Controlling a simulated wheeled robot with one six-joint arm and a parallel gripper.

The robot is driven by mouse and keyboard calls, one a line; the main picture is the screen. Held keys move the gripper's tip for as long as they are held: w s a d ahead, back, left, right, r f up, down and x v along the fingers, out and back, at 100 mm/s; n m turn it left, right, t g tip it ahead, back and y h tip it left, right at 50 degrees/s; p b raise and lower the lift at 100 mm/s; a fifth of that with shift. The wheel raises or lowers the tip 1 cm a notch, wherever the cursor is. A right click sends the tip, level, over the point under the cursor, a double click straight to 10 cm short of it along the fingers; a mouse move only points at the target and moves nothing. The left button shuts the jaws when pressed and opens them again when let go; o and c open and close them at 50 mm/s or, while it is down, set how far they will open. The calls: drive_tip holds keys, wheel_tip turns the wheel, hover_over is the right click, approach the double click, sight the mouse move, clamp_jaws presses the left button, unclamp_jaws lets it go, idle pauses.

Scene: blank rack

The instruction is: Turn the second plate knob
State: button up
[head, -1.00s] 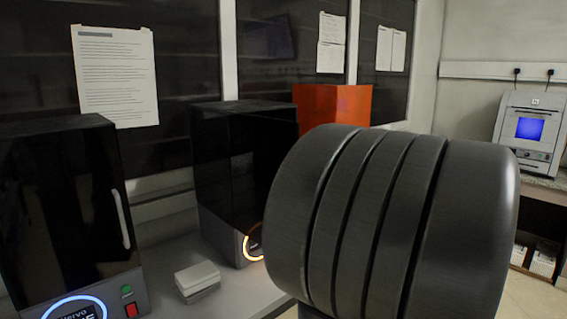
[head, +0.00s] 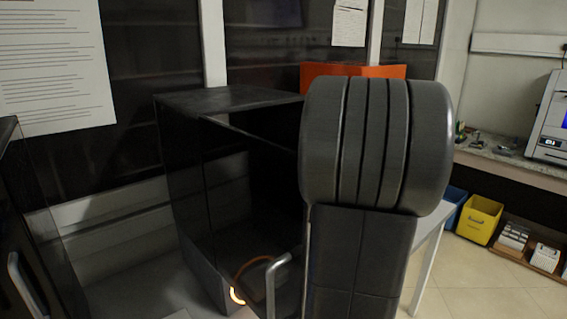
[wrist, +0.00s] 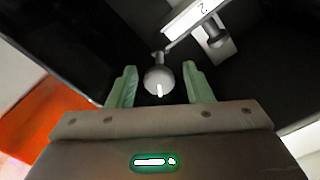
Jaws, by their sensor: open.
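In the wrist view my gripper (wrist: 159,68) is open, with one green finger on each side of a round grey knob (wrist: 157,80). The knob has a white mark on its face. Gaps show between it and both fingers; I cannot tell its depth relative to the fingertips. A second grey knob (wrist: 216,37) stands to the upper right, outside the fingers. A white label (wrist: 193,14) with what looks like a "2" is above the knobs. I cannot tell which knob it belongs to. In the head view my arm hides the gripper and both knobs.
In the head view a black cabinet (head: 178,190) appears open at the front, with a grey handle (head: 270,285) low beside my arm. Another dark cabinet (head: 30,220) is at the left edge. An orange box (head: 335,71) is behind my arm. A yellow bin (head: 480,220) sits right.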

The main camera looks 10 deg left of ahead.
drive_tip(key=shift+w+a, duration=0.2)
drive_tip(key=c, duration=0.9)
drive_tip(key=shift+c, duration=0.2)
